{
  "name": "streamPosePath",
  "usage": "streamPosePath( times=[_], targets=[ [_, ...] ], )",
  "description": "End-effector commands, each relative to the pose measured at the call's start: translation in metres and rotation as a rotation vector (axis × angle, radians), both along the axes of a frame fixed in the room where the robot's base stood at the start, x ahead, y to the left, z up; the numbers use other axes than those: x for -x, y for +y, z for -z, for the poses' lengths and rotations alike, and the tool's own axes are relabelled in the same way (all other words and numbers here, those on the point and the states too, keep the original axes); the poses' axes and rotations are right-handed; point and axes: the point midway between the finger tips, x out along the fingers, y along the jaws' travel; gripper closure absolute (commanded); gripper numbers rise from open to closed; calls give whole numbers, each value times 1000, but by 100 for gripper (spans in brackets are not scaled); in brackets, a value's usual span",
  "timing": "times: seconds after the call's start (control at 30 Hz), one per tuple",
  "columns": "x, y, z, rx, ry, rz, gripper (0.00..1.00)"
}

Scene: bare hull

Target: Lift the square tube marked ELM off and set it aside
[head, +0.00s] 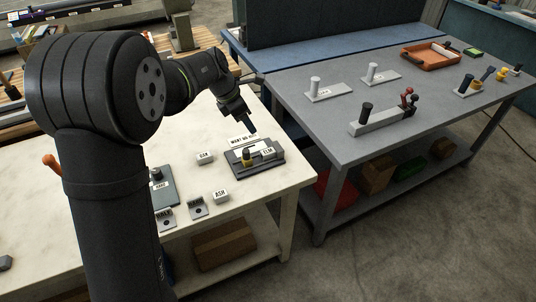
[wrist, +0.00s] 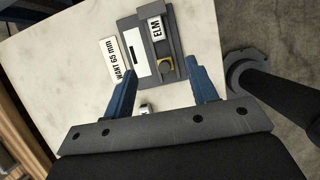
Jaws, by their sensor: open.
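The square tube marked ELM (head: 268,154) is a short pale block in a dark grey fixture (head: 240,172) near the white table's right corner. In the wrist view the ELM tube (wrist: 156,28) lies beyond my fingertips, label up, against the fixture's raised strip. My gripper (head: 250,129) is above and behind the fixture, apart from the tube. In the wrist view my gripper (wrist: 162,68) is open, with nothing held between its blue fingers.
A WANT 65 mm sign (wrist: 118,59) stands beside the fixture. Pale blocks marked OAK (head: 205,157) and ASH (head: 221,196) sit nearby on the white table. Small labelled grey plates (head: 197,208) lie at its front. A grey table (head: 330,115) with posts and a clamp stands right, across a gap.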

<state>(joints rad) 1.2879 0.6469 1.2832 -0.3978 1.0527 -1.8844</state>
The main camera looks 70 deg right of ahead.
Motion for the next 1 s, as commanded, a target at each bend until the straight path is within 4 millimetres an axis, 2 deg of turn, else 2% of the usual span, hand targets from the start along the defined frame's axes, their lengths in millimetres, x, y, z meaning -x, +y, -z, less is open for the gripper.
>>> streamPosePath(
  times=[0.17, 0.5, 0.6, 1.0],
  targets=[
    [6, -7, 20, -6, 5, -18, 47],
    [25, -26, 88, -6, 3, -17, 47],
    [29, -31, 102, -5, 3, -16, 47],
    [34, -39, 130, -4, 3, -17, 47]
  ],
)
